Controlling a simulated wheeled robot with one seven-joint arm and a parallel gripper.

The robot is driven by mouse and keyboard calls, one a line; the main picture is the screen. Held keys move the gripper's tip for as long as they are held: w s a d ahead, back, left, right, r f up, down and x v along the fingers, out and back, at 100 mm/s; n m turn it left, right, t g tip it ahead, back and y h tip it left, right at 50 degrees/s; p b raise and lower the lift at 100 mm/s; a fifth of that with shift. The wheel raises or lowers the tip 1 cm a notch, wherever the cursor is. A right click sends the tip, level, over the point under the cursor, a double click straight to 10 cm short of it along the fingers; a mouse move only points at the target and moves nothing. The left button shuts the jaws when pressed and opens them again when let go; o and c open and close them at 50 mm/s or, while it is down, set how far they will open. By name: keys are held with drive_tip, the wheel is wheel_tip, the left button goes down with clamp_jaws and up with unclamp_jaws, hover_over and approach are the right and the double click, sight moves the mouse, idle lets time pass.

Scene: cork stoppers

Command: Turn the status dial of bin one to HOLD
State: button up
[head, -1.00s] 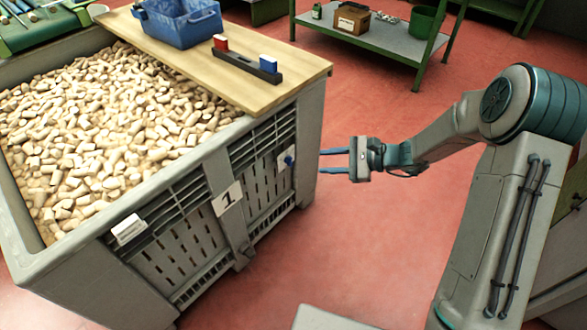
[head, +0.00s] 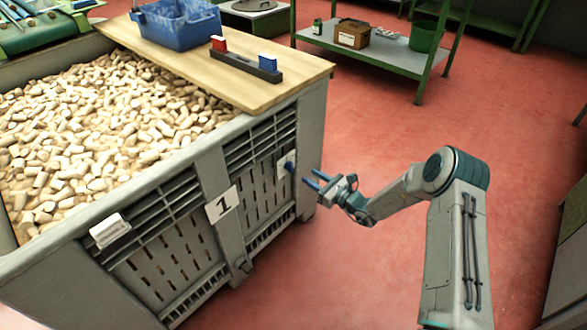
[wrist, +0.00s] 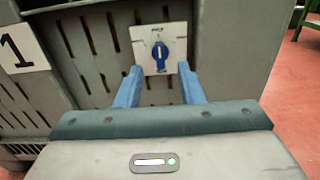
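Bin one is a grey crate (head: 150,185) full of cork stoppers, with a "1" label (head: 222,205) on its slatted side. The status dial is a blue knob on a white plate (head: 282,163) to the right of the label. In the wrist view the blue knob (wrist: 160,56) stands about upright on its plate, with small print above it that I cannot read surely. My gripper (head: 313,178) is in front of the dial, to its right in the head view. Its two blue fingers are apart, with the knob seen between and beyond them, and nothing is held.
A wooden board (head: 240,75) lies across the bin's top, bearing a blue tub (head: 178,25) and a dark rack (head: 245,65) with red and blue blocks. A green-framed shelf (head: 385,50) stands behind. Red floor is clear on the right.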

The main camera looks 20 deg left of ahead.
sight(292, 165)
drive_tip(key=b+x, duration=0.1)
drive_tip(key=x, duration=0.7)
drive_tip(key=shift+w+a+b, duration=0.1)
drive_tip(key=shift+a+b, duration=0.2)
drive_tip(key=shift+a, duration=0.05)
drive_tip(key=c, duration=0.7)
